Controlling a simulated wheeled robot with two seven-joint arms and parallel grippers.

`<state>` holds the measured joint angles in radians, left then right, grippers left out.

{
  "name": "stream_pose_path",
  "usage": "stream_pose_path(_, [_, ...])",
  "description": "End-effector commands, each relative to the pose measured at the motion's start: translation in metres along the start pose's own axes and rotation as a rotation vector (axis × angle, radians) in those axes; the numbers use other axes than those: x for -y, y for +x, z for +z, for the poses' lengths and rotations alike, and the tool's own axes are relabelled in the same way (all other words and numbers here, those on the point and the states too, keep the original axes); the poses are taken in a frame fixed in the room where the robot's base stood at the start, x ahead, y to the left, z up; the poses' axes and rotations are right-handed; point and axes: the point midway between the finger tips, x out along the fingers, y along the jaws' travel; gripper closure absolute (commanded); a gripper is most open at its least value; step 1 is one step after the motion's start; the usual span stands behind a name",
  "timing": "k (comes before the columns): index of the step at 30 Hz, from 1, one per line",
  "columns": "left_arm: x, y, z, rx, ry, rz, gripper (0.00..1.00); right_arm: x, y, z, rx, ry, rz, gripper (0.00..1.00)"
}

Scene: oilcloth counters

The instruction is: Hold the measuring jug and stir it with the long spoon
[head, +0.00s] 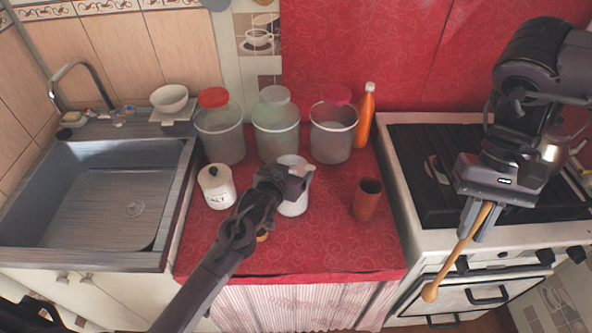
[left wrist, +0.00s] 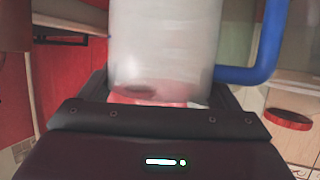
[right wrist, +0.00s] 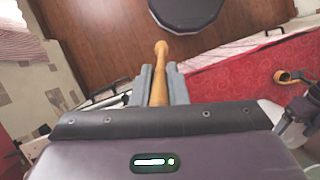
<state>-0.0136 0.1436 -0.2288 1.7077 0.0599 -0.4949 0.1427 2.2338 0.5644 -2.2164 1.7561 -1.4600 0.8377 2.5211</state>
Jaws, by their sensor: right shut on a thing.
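The measuring jug (head: 293,202) is a pale, cloudy vessel standing on the red counter, partly hidden behind my left gripper (head: 288,180). In the left wrist view the jug (left wrist: 165,45) fills the space ahead of the jaws, and its blue handle (left wrist: 268,45) is at its right. My left gripper's fingers are wide apart, one on each side of the jug; some room shows at the right finger. My right gripper (head: 475,222) is shut on the long wooden spoon (head: 452,265), which hangs slanting down in front of the stove. The spoon also shows in the right wrist view (right wrist: 160,75).
A brown cup (head: 366,203) stands right of the jug, and a white salt jar (head: 218,192) left of it. Three lidded tubs (head: 276,140) and an orange bottle (head: 366,120) line the back. A sink (head: 90,200) is at left, a stove (head: 430,190) at right.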

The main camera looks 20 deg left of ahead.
Motion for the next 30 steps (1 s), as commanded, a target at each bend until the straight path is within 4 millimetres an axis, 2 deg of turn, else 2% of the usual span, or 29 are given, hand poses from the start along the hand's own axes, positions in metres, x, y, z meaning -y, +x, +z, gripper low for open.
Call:
stream_pose_path(1, [0.000, 0.000, 0.000, 0.000, 0.001, 0.000, 0.33, 0.000, 0.000, 0.000, 0.000, 0.000, 0.000, 1.00])
stream_pose_path(8, [0.000, 0.000, 0.000, 0.001, 0.002, 0.000, 0.62, 0.000, 0.000, 0.000, 0.000, 0.000, 0.000, 1.00])
stream_pose_path(9, [0.000, 0.000, 0.000, 0.001, 0.002, 0.000, 0.11, 0.000, 0.000, 0.000, 0.000, 0.000, 0.000, 1.00])
stream_pose_path(12, [0.000, 0.000, 0.000, 0.001, 0.002, 0.000, 0.00, 0.000, 0.000, 0.000, 0.000, 0.000, 0.000, 1.00])
stream_pose_path(19, [0.000, -0.001, 0.000, 0.000, 0.001, 0.000, 0.00, 0.000, 0.000, 0.000, 0.000, 0.000, 0.000, 1.00])
stream_pose_path(22, [0.000, -0.008, 0.001, 0.001, 0.002, 0.000, 0.00, 0.000, 0.000, 0.000, 0.000, 0.000, 0.000, 1.00])
stream_pose_path(26, [0.000, -0.028, 0.001, 0.001, 0.002, 0.001, 0.00, 0.000, 0.000, 0.000, 0.000, 0.000, 0.000, 1.00])
stream_pose_path(30, [0.000, -0.059, 0.002, 0.002, 0.001, 0.001, 0.00, 0.000, 0.000, 0.000, 0.000, 0.000, 0.000, 1.00])
